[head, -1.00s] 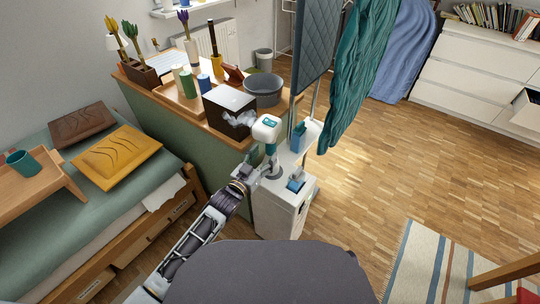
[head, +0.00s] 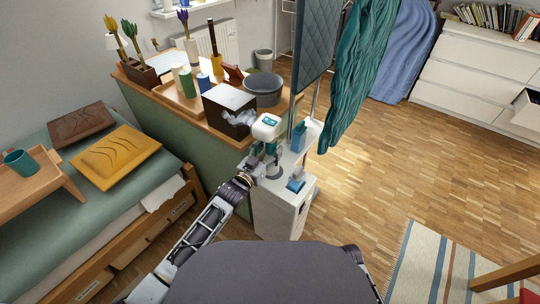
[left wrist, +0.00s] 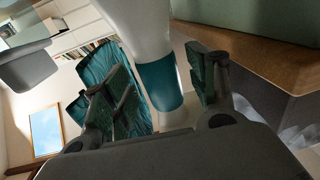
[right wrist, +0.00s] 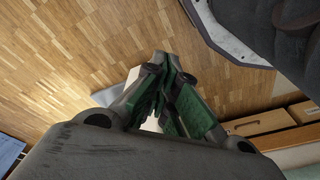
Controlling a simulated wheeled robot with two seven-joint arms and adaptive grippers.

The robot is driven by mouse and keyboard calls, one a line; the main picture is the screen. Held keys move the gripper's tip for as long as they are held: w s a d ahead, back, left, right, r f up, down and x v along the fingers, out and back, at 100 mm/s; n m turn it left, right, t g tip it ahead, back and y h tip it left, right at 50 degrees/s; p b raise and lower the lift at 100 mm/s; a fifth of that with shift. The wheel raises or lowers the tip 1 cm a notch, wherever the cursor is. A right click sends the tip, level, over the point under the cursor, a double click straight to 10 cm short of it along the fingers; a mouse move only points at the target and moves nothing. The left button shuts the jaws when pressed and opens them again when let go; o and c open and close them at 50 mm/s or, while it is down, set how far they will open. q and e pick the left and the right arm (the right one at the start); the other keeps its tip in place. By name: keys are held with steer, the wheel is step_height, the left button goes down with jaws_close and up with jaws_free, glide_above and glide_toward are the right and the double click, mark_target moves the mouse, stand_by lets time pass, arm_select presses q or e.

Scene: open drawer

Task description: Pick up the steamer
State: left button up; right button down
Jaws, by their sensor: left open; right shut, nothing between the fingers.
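The steamer (head: 267,128) stands upright on a small white cabinet, with a white head and a teal band on its neck. In the left wrist view its white body and teal band (left wrist: 159,84) lie between the open fingers of my left gripper (left wrist: 160,85). In the head view the left gripper (head: 256,168) is at the steamer's neck, partly in front of it. I cannot tell whether the fingers touch it. My right gripper (right wrist: 165,90) is shut and empty above the wooden floor, and is not visible in the head view.
The white cabinet (head: 282,212) also holds a blue item (head: 296,184). A sideboard with a dark box (head: 229,108) and a grey bowl (head: 264,90) is behind it. A teal cloth (head: 360,70) hangs close on the right.

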arm_select(q)
steer(key=shift+x, duration=1)
jaws_close()
steer(key=shift+r, duration=0.1)
